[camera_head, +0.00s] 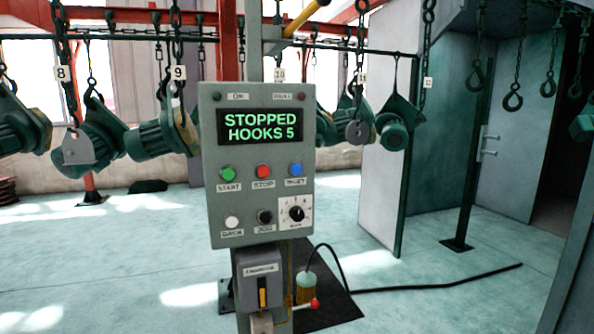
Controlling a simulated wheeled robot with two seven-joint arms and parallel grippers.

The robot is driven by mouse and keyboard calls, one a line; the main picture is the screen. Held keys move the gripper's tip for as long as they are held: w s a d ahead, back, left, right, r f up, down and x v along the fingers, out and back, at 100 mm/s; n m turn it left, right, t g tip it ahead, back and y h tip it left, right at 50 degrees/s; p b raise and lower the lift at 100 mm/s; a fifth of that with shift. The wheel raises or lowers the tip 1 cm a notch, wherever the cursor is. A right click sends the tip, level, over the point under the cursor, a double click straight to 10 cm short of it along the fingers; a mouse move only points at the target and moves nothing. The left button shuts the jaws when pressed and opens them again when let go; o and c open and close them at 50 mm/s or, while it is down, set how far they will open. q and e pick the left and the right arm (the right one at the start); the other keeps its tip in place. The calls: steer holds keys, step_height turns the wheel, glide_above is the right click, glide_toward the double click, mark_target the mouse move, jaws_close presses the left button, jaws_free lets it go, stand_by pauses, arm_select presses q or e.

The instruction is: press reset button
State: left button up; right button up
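A grey control panel (259,205) stands upright on a post in the middle of the view. Its display (260,126) reads "STOPPED HOOKS 5" in green. The blue button (295,169) is at the right of the upper button row, and its small label looks like "RESET". To its left are a red button (263,171) labelled "STOP" and a green button (228,173) labelled "START". Below are a white button (232,222), a black button (264,217) labelled "JOG" and a rotary dial (296,213). Neither of my grippers shows.
Chains with numbered tags and hooks hang from an overhead rail. Green motor-like parts (155,138) hang behind the panel on both sides. A lower box (262,280) with a yellow handle sits under the panel. A black cable (440,286) lies on the floor at right.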

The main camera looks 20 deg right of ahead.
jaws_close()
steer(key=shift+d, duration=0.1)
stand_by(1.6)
